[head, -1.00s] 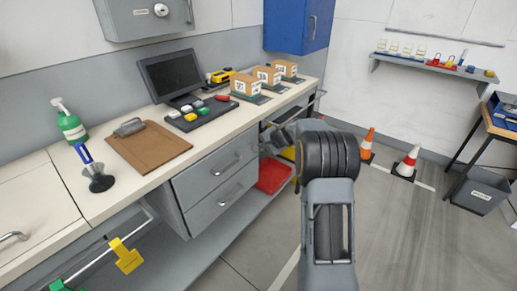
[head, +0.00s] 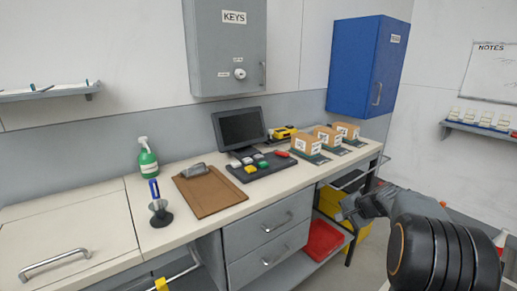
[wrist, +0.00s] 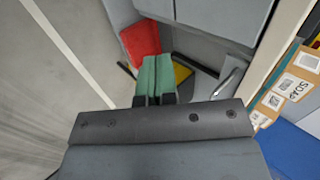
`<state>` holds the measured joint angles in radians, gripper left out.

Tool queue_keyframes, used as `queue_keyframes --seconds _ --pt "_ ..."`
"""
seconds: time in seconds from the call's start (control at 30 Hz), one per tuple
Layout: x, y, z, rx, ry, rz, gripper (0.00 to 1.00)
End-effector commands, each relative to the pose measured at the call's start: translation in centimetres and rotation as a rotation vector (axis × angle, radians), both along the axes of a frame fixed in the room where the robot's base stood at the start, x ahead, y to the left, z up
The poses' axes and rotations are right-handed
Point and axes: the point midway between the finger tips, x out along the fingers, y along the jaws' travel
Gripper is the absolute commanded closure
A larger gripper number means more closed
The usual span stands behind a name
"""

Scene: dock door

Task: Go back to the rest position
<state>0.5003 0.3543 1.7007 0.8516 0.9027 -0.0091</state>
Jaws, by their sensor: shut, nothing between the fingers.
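My gripper (head: 352,211) is at the right in the head view, in front of the right end of the workbench (head: 112,199). It is empty and apart from the boxes on top. In the wrist view the green-tipped fingers (wrist: 156,70) are closed together with nothing between them. The red bin (wrist: 140,38) and part of a yellow thing show beyond them. My dark arm joint fills the lower right of the head view.
Small cartons (head: 307,146), a monitor (head: 240,129), a clipboard (head: 209,191) and a green spray bottle (head: 147,158) stand on the bench. A grey key cabinet (head: 225,60) and a blue cabinet (head: 362,65) hang above. Open floor shows left in the wrist view.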

Motion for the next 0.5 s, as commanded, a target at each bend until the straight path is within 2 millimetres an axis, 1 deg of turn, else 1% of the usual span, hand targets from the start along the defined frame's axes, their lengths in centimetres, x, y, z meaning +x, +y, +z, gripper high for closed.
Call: queue_keyframes --seconds 0.03,0.07,0.13,0.17,0.2,0.27,0.3,0.37,0.4,0.5 --pt "-1.4 0.2 -1.2 -0.024 0.044 0.023 1.00" --pt "-2.5 0.6 -1.7 -0.050 0.074 0.047 1.00" --pt "-5.7 2.4 -1.3 -0.131 0.140 0.133 1.00" --pt "-7.1 3.3 -0.8 -0.171 0.164 0.177 1.00" --pt "-9.0 4.5 -0.2 -0.223 0.192 0.235 1.00" --pt "-11.8 6.2 1.0 -0.303 0.222 0.324 1.00" --pt "-13.6 7.3 1.9 -0.359 0.237 0.383 1.00" --pt "-16.3 8.8 3.2 -0.441 0.251 0.471 1.00" --pt "-18.0 9.7 4.2 -0.495 0.255 0.526 1.00" --pt "-21.5 11.4 6.2 -0.616 0.246 0.646 1.00"
